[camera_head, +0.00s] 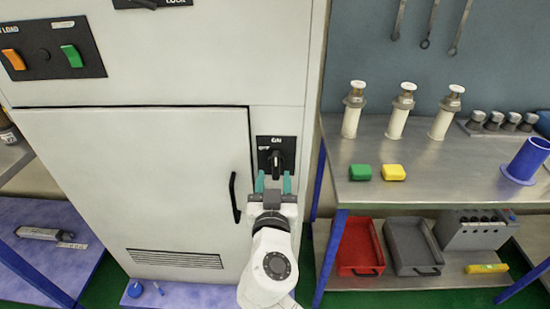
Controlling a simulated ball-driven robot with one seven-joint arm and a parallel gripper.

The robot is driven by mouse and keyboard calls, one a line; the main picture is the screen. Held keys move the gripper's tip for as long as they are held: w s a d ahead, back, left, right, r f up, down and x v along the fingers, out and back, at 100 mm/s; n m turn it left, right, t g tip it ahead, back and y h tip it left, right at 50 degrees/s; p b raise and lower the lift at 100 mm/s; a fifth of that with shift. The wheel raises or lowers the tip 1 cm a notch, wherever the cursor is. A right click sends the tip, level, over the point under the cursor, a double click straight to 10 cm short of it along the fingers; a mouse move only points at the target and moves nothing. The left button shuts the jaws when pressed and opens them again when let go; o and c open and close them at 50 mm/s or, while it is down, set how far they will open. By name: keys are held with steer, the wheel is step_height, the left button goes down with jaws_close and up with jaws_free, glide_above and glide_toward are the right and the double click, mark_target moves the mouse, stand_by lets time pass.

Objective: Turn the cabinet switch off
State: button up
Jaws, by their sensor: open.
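The cabinet (130,160) is a large pale grey box filling the left and middle of the head view. The knob's handle looks roughly upright. My gripper (273,181) is open, its two teal fingers pointing at the switch and lying on either side of the handle's lower end in the picture. I cannot tell whether the fingers touch the handle.
A black door handle (234,198) stands out just left of my gripper. A panel with orange and green rockers (50,50) is at upper left. Right of the cabinet, a metal workbench (440,190) holds white cylinders, green and yellow blocks and a blue tube; red and grey bins sit below.

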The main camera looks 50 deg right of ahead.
mark_target(276, 161)
steer(key=p+x, duration=0.1)
steer(key=x, duration=0.6)
steer(key=shift+d+p, duration=0.2)
steer(key=shift+p, duration=0.1)
steer(key=shift+f, duration=0.1)
jaws_close()
